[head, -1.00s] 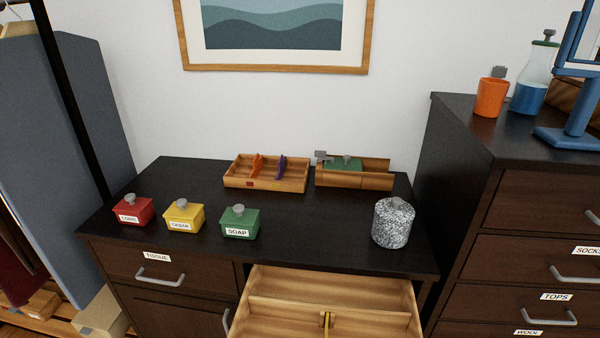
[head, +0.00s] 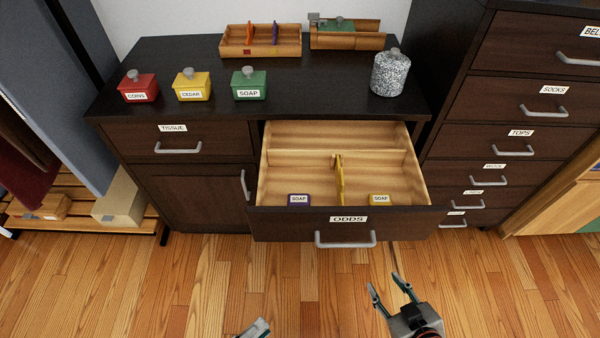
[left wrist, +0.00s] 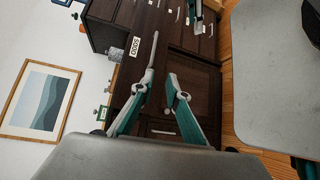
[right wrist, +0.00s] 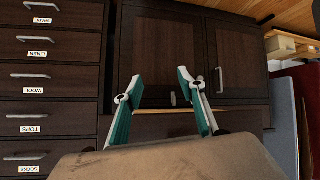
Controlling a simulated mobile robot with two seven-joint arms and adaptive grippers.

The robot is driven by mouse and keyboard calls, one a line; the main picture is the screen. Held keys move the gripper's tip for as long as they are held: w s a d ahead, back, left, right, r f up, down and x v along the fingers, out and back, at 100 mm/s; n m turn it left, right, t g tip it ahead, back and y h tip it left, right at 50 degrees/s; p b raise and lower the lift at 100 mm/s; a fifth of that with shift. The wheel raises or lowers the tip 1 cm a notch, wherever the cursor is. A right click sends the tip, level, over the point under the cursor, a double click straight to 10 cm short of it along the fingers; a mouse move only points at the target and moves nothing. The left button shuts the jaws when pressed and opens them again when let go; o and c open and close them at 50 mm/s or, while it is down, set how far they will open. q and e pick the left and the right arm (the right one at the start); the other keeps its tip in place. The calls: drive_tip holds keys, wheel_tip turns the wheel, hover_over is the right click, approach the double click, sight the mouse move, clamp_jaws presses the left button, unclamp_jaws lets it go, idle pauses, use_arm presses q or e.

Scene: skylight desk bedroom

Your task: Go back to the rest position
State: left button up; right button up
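My right gripper (head: 390,285) is in front of the open ODDS drawer, at the lower right of the head view. Its fingers are apart with nothing between them, as the right wrist view (right wrist: 160,82) also shows. My left gripper (head: 258,327) only just enters the bottom edge of the head view. In the left wrist view (left wrist: 161,78) its fingers are apart and empty, and the ODDS drawer's handle (left wrist: 154,50) appears beyond one fingertip. In the head view that handle (head: 345,240) is clear of both grippers.
The ODDS drawer (head: 400,222) is pulled out, with purple (head: 299,200) and yellow (head: 380,199) SOAP-labelled items inside. Coins (head: 138,88), cedar (head: 192,87) and soap (head: 249,86) boxes and a speckled jar (head: 390,75) stand on the dresser. Floor in front is clear.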

use_arm(q)
drive_tip(key=w+m+y+p, duration=0.2)
drive_tip(key=w+m+p, duration=0.2)
drive_tip(key=w+m, duration=0.45)
drive_tip(key=w+a+f+m+g+y+p, duration=0.1)
drive_tip(key=w+a+f+m+y+p, duration=0.1)
drive_tip(key=a+f+m+y, duration=0.4)
drive_tip(key=w+a+f+y, duration=0.1)
drive_tip(key=a+f, duration=0.1)
drive_tip(key=a, duration=0.3)
drive_tip(key=shift+a, duration=0.4)
use_arm(e)
drive_tip(key=shift+m, duration=0.3)
drive_tip(key=r, duration=0.1)
drive_tip(key=a+r, duration=0.1)
drive_tip(key=r, duration=0.2)
drive_tip(key=shift+s+a+r, duration=0.1)
drive_tip(key=shift+s+a, duration=0.15)
drive_tip(key=shift+s, duration=0.05)
use_arm(q)
drive_tip(key=shift+w+m, duration=0.15)
drive_tip(key=shift+m, duration=0.1)
use_arm(e)
drive_tip(key=shift+w+d+r, duration=0.1)
drive_tip(key=shift+w+r, duration=0.1)
drive_tip(key=shift+r, duration=0.1)
